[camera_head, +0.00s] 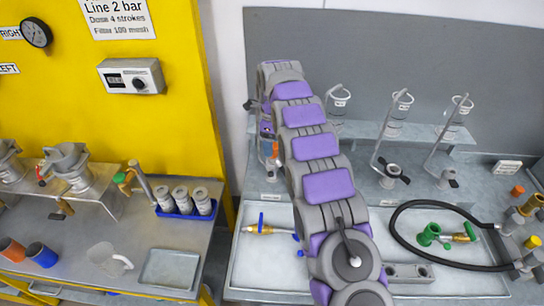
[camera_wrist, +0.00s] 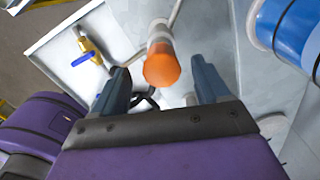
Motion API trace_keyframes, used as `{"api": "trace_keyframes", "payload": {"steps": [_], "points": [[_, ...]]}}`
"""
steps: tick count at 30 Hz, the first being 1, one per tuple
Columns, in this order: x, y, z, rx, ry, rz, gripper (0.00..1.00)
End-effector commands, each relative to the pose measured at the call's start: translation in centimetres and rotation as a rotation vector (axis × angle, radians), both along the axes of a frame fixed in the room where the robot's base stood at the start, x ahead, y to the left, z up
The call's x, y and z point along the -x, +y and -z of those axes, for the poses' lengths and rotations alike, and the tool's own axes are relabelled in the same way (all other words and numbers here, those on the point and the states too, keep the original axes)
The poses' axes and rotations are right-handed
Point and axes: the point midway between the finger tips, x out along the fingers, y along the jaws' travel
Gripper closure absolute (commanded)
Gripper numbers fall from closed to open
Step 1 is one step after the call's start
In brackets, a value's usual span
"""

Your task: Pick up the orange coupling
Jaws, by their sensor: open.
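An orange round-ended piece (camera_wrist: 162,68), likely the orange coupling, lies between my fingers in the wrist view, below a pale cylinder. No finger visibly touches it. My gripper (camera_wrist: 160,75) is open, with one blue-grey finger on each side of the piece. In the head view an orange piece (camera_head: 273,148) shows just left of my arm, by the left stand. My gripper is mostly hidden behind the arm there. Another small orange cylinder (camera_head: 517,190) stands on the bench at the far right; I cannot tell for certain which one is the coupling.
A brass valve with a blue handle (camera_head: 262,228) lies in the pale tray (camera_head: 245,270); it also shows in the wrist view (camera_wrist: 88,50). A large blue cylinder (camera_wrist: 295,30) is close on the right. Stands with glass cups (camera_head: 397,110), a black hose (camera_head: 400,240) and green fittings (camera_head: 430,235) are right of my arm.

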Motion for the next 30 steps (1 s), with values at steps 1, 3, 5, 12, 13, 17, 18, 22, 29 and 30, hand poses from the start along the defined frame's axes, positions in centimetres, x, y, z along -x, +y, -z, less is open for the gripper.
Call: {"api": "trace_keyframes", "payload": {"steps": [1, 3, 5, 12, 13, 17, 18, 22, 29, 30], "points": [[0.0, 0.0, 0.2, 0.0, 0.0, 0.0, 0.25], [0.0, 0.0, 0.5, 0.0, 0.0, 0.0, 0.25], [0.0, -0.1, 0.8, 0.0, 0.0, 0.001, 0.25], [-0.2, -0.2, 4.1, 0.001, 0.003, 0.001, 0.25], [-0.2, -0.2, 4.5, 0.001, 0.002, 0.001, 0.25], [-0.2, -0.1, 5.4, 0.0, -0.001, 0.001, 0.25], [-0.3, -0.1, 5.4, -0.001, -0.001, 0.0, 0.25], [-0.2, -0.1, 5.4, -0.001, -0.001, 0.0, 0.25], [-0.2, -0.1, 5.4, 0.0, -0.001, 0.0, 0.45], [-0.2, -0.1, 5.4, 0.0, 0.0, 0.0, 0.49]]}}
